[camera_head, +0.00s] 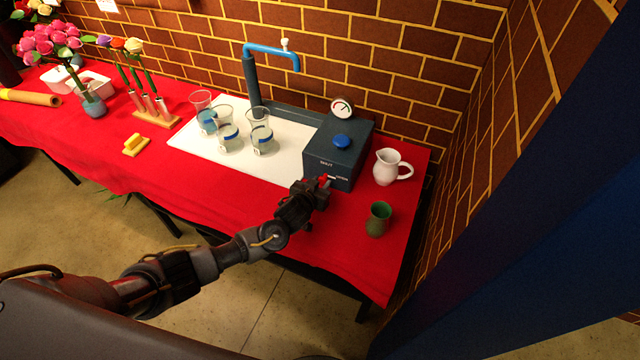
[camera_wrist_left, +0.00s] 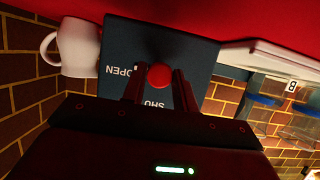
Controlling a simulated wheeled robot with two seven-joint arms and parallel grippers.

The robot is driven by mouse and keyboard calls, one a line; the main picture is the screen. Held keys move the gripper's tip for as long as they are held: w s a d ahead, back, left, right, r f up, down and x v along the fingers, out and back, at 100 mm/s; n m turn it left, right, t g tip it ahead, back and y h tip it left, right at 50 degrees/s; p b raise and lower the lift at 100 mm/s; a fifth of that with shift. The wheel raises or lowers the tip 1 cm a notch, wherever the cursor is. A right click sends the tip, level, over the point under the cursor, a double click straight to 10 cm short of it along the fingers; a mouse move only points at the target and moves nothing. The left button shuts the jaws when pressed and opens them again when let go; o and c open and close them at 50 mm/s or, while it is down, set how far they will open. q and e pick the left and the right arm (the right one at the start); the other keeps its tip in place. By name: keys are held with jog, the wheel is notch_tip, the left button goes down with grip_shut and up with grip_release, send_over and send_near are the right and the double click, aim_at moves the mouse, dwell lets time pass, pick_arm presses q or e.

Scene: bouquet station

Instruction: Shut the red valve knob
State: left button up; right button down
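The red valve knob (camera_wrist_left: 159,76) sits on the front face of a dark blue box (camera_head: 352,150). In the left wrist view the words OPEN and SHU, partly covered, are printed on that face around the knob. My left gripper (camera_head: 322,186) is at the box's front, low on its left part. In the head view the fingers hide most of the knob. My right gripper is not in view.
A white jug (camera_head: 388,167) stands right of the box, and a green cup (camera_head: 378,218) in front of it. Several glass beakers (camera_head: 227,132) stand on a white tray (camera_head: 190,143) to the left. A gauge (camera_head: 342,108) and blue tap (camera_head: 270,50) rise behind.

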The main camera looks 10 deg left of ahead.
pick_arm(q)
jog(key=shift+c, duration=1.2)
jog(key=n+h, duration=0.1)
jog(key=n, duration=0.1)
jog(key=shift+a+f+n+h+b, duration=0.1)
jog(key=shift+a+n+h+b, duration=0.05)
jog(key=shift+n+h+b, duration=0.25)
jog(key=n+h, duration=0.2)
jog(key=n, duration=0.1)
jog(key=shift+w+a, duration=0.1)
jog(key=n+h+b, duration=0.1)
jog(key=n+h, duration=0.1)
jog(key=n, duration=0.1)
jog(key=shift+a+f+n, duration=0.1)
jog(key=shift+f+n, duration=0.05)
jog(key=shift+n, duration=0.15)
jog(key=shift+n+t+h+b, duration=0.7)
jog(key=shift+n+t+b, duration=0.15)
jog(key=shift+n, duration=1.15)
